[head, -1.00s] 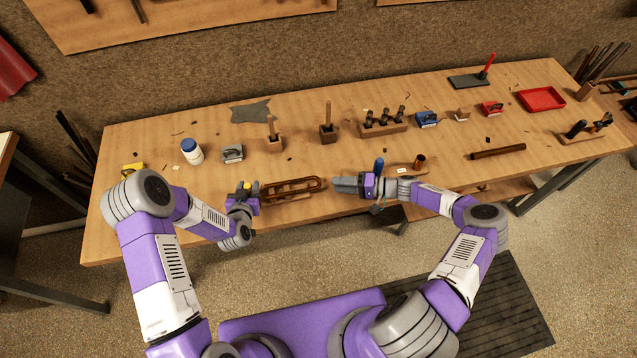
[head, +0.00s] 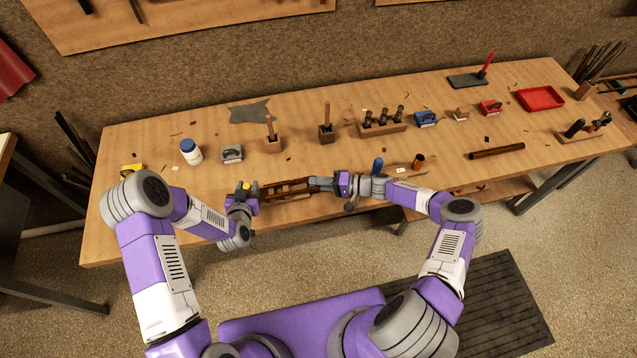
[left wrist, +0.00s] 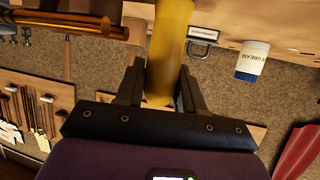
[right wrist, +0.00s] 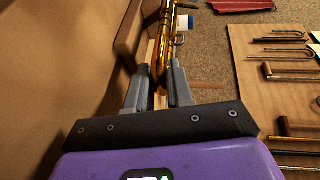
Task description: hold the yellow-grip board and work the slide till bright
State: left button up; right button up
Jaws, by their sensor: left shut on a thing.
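The yellow grip (left wrist: 168,45) is between my left gripper's fingers in the left wrist view. My left gripper (head: 247,190) is shut on it at the board's left end. The board with the brass slide (head: 287,188) extends right from that gripper, near the table's front edge. The slide's brass tube (right wrist: 168,45) runs away from my right gripper (right wrist: 159,80) in the right wrist view. My right gripper's fingers are apart, with the slide's near end between or just beyond them; contact is unclear. The fingers hide the slide's right end in the head view.
A red tray (head: 541,98) lies far right.

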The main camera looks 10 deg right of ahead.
aim_at(306, 186)
grip_shut()
jog(key=shift+f, duration=0.1)
jog(key=a, duration=0.4)
jog(key=shift+a, duration=0.3)
pick_arm(q)
jog(key=shift+d, duration=0.1)
pick_arm(e)
jog(key=o, duration=0.6)
grip_release()
jog(key=shift+d, duration=0.15)
